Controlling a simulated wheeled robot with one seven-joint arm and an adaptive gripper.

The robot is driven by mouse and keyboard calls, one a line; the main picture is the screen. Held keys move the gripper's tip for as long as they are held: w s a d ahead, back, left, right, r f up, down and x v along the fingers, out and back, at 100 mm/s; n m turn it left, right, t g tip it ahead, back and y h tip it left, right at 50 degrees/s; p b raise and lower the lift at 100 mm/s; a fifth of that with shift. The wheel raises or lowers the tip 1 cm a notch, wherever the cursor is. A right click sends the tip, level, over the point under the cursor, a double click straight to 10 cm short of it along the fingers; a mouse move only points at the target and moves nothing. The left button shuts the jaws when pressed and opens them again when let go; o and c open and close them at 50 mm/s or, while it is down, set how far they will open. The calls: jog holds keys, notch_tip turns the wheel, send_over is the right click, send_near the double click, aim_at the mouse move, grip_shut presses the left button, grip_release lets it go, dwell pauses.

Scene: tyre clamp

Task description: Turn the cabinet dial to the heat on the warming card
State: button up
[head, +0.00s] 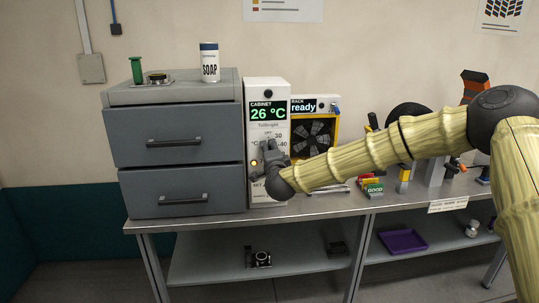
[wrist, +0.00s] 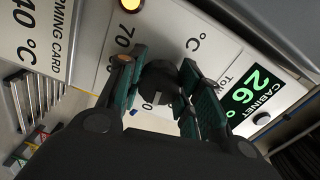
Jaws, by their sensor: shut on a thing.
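The cabinet dial (wrist: 160,82) is a dark round knob on a white panel in the wrist view. My gripper (wrist: 163,72) has its green-padded fingers on either side of the dial and is shut on it. In the head view my gripper (head: 266,158) is at the panel (head: 266,190) and hides the dial. The cabinet display (wrist: 250,95) reads 26 °C in green; it also shows in the head view (head: 268,113). The warming card (wrist: 38,40) reads 40 °C. Scale numbers including 70 show around the dial, partly hidden by the fingers; its exact setting is unclear.
A grey drawer cabinet (head: 180,155) stands left of the panel, with a soap can (head: 209,62) on top. A fan rack (head: 313,137) marked "ready" stands to the right. Coloured cards (head: 372,187) lie on the bench behind and below my arm. An amber lamp (wrist: 126,5) glows on the panel.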

dwell(0.3)
jog(key=o, duration=1.1)
jog(key=shift+d, duration=0.1)
jog(key=s, duration=0.4)
jog(key=s+d, duration=0.1)
jog(key=s, duration=0.7)
jog(key=shift+d, duration=0.25)
